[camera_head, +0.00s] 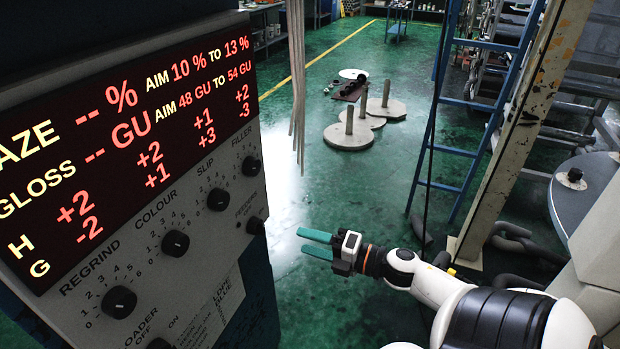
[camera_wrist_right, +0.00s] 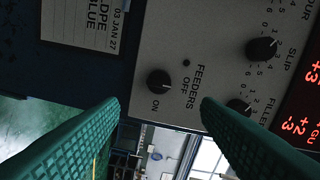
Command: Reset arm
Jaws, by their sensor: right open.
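My right gripper (camera_head: 316,243) has teal fingers and shows in the middle of the head view, to the right of the control panel (camera_head: 226,215). Its fingers are apart and empty, and it touches nothing that I can see. In the right wrist view the two teal fingers (camera_wrist_right: 160,108) stand wide apart, with the panel face beyond them. My left gripper is not in view.
The panel carries several black knobs, such as the COLOUR knob (camera_head: 175,243), and a lit display (camera_head: 130,130). A blue ladder (camera_head: 440,150) and a pale post (camera_head: 520,130) stand at the right. Round plates with posts (camera_head: 348,138) stand on the green floor behind. Pale strands hang beside the panel.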

